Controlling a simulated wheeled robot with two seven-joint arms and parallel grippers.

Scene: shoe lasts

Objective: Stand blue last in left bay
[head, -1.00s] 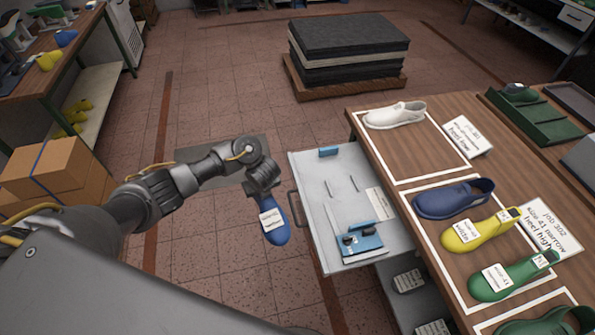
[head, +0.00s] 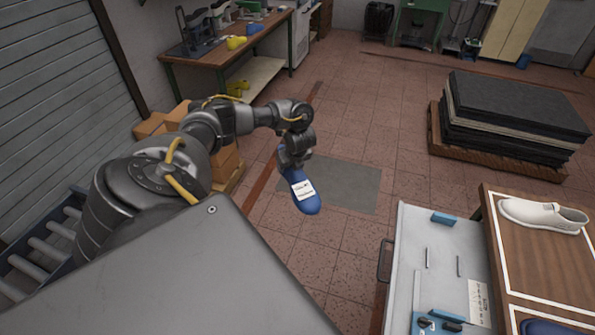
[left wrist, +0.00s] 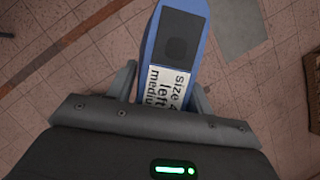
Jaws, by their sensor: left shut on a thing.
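My left gripper (head: 293,155) is shut on the blue last (head: 307,203) and holds it in the air over the tiled floor, toe end hanging down. The last carries a white label; in the left wrist view the last (left wrist: 183,60) sits between the two fingers (left wrist: 160,92), and its label reads "Size 4", "left" and "mediu", partly cut off. A second dark blue shoe-shaped thing (head: 555,327) is cut off at the bottom right edge. My right gripper is not in view.
A pallet stack (head: 510,115) stands behind. A workbench (head: 190,75) stands back left, with cardboard boxes (head: 150,125) beside it. The floor between is clear.

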